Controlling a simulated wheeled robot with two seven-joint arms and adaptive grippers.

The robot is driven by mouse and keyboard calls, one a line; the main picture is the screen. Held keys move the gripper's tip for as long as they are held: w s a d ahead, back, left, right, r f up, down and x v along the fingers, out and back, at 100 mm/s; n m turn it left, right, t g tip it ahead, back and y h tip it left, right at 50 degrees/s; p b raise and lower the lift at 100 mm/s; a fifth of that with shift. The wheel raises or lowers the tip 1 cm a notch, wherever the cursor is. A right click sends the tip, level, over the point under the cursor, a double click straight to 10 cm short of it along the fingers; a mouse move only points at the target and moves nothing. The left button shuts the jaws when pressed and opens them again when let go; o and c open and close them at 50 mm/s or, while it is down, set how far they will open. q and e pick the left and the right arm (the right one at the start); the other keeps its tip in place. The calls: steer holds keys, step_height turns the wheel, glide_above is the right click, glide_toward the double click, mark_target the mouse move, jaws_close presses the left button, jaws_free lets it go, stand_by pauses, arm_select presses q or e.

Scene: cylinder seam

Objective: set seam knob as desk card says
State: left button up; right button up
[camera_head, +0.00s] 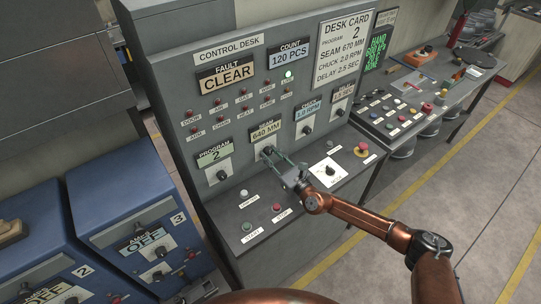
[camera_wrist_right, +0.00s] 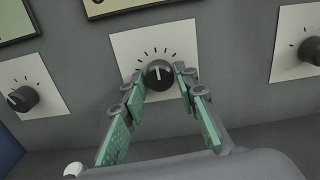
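The desk card (camera_head: 343,48) reads program 2, seam 670 MM, chuck 2.0 RPM, delay 2.5 SEC. The seam display (camera_head: 265,131) reads 640 MM. The seam knob (camera_head: 268,151) sits below it on a white tick-marked plate; it is black with a white pointer line, and shows in the right wrist view (camera_wrist_right: 159,74). My right gripper (camera_head: 277,157) is at this knob. In the right wrist view its green-padded fingers (camera_wrist_right: 160,86) stand apart on either side of the knob, close to it; contact cannot be told. My left gripper is not in view.
The program knob (camera_head: 222,175) is left of the seam knob, the chuck knob (camera_head: 307,129) right. Below are start and stop buttons, a mode dial (camera_head: 329,170) and a red emergency button (camera_head: 362,149). Blue cabinets (camera_head: 135,235) stand left, a side bench (camera_head: 440,95) right.

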steer(key=c, duration=0.6)
steer(key=shift+a, duration=0.1)
jaws_close()
steer(key=shift+f, duration=0.1)
